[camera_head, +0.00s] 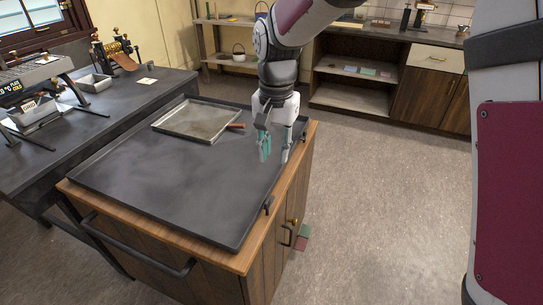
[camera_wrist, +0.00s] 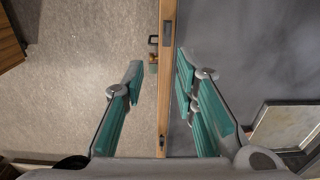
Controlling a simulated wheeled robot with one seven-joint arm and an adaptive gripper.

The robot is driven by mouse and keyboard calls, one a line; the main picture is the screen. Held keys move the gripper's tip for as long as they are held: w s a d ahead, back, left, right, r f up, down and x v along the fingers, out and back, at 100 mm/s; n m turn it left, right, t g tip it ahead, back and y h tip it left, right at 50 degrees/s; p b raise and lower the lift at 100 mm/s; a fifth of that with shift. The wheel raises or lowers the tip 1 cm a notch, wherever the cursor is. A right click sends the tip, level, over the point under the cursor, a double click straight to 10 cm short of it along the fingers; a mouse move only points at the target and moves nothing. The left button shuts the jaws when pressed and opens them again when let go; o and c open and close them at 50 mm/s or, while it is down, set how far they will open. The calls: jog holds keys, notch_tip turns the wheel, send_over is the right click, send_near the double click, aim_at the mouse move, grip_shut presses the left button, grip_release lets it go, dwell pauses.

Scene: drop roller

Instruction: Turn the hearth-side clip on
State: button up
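My gripper (camera_head: 275,152) is open and empty, pointing down above the right edge of the cart-like unit. In the wrist view its teal fingers (camera_wrist: 160,72) sit on either side of the wooden edge strip. A small dark clip-like fitting (camera_head: 268,205) stands on the near part of that right edge, apart from the gripper. The wrist view shows a dark fitting (camera_wrist: 167,33) on the strip beyond the fingertips and a small dark piece (camera_wrist: 162,142) lower on the strip. I cannot tell which one is the hearth-side clip, or its on or off position.
The dark tray top (camera_head: 180,185) is mostly bare. A shallow metal-framed tray (camera_head: 196,121) lies at its back. A metal handle (camera_head: 289,234) sticks out from the unit's right side. The floor (camera_head: 375,210) to the right is clear. A dark bench (camera_head: 60,150) stands left.

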aim_at(269, 199)
jog(key=f, duration=0.5)
jog(key=a+f, duration=0.1)
jog(key=f, duration=0.4)
jog(key=w+f+b, duration=0.1)
jog(key=f, duration=0.5)
jog(key=shift+a, duration=0.25)
grip_shut()
